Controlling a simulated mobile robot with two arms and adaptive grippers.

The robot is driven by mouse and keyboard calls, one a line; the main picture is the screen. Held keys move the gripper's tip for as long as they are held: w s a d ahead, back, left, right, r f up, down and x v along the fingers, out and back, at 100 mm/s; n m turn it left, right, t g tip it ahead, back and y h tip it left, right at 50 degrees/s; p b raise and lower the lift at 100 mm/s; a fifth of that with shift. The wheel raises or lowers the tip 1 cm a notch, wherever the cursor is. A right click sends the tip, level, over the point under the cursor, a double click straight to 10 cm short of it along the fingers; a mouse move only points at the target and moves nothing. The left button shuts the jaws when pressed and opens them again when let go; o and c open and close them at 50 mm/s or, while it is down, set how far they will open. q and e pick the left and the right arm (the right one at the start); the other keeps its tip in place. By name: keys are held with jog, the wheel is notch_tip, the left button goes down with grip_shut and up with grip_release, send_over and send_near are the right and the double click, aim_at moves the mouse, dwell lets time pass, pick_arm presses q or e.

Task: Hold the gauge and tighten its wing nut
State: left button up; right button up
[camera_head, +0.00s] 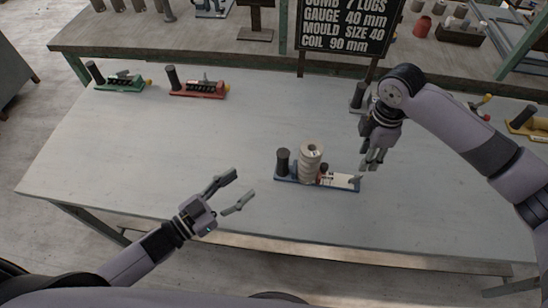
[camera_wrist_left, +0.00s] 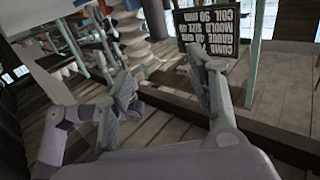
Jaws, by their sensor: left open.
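A gauge-like device with a blue base (camera_head: 290,181) stands on the grey table, right of centre in the head view. It carries a dark upright cylinder (camera_head: 282,162), a cream ribbed stack (camera_head: 311,160) and a pale flat strip (camera_head: 340,181) at its right end. A small dark and red part (camera_head: 323,170) sits beside the stack; I cannot make out a wing nut for sure. My left gripper (camera_head: 238,190) is open and empty, left of the device and apart from it. Its spread fingers also show in the left wrist view (camera_wrist_left: 165,75). My right gripper (camera_head: 372,166) hangs just above the device's right end.
A green-based device (camera_head: 120,85) and a red-based device (camera_head: 198,91) stand at the table's back left. A yellow-based device (camera_head: 527,122) is at the far right. A dark sign (camera_head: 345,28) stands behind the table.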

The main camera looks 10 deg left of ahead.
aim_at(278, 157)
pick_arm(q)
jog(key=x, duration=1.4)
jog(key=shift+w, duration=0.1)
grip_shut()
dwell(0.4)
